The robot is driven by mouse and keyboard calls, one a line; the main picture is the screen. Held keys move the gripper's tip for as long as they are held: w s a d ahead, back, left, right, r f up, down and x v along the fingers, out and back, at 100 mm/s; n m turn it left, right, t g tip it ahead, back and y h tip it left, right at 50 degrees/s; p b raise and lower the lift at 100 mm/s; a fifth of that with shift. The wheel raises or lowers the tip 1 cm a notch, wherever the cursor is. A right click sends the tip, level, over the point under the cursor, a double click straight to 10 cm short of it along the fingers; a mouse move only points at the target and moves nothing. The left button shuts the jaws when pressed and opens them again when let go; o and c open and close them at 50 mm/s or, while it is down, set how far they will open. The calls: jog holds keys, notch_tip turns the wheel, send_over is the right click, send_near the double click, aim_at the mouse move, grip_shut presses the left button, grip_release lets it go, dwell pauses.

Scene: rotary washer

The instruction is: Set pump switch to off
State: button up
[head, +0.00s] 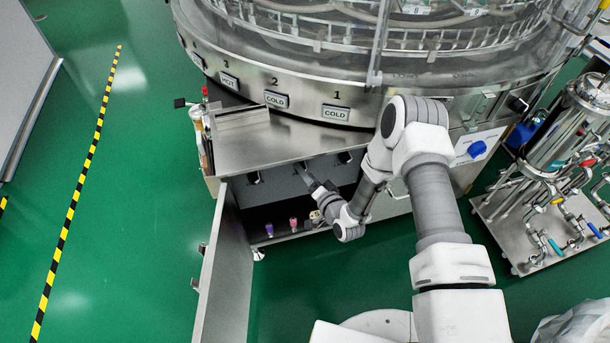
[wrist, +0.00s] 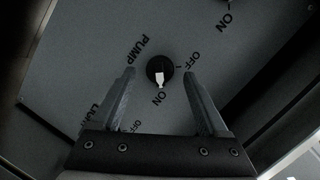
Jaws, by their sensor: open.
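The pump switch (wrist: 154,65) is a round black knob with a white pointer on a grey panel in the wrist view. PUMP is printed to its left, OFF to its upper right and ON below it. The white pointer faces down towards ON. My gripper (wrist: 159,74) is open, with one finger on each side of the knob in the picture. I cannot tell whether the fingers touch the knob. In the head view my gripper (head: 304,172) reaches into the open cabinet under the washer, and the pump switch cannot be made out there.
The open cabinet door (head: 226,270) stands left of my arm. A steel top (head: 260,150) covers the cabinet. A second black knob (wrist: 226,3) shows at the wrist view's top edge. Small coloured items (head: 269,229) sit at the cabinet's lower edge.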

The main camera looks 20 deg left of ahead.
jog(key=shift+w+a+f, duration=0.1)
jog(key=shift+w+a, duration=0.35)
grip_shut()
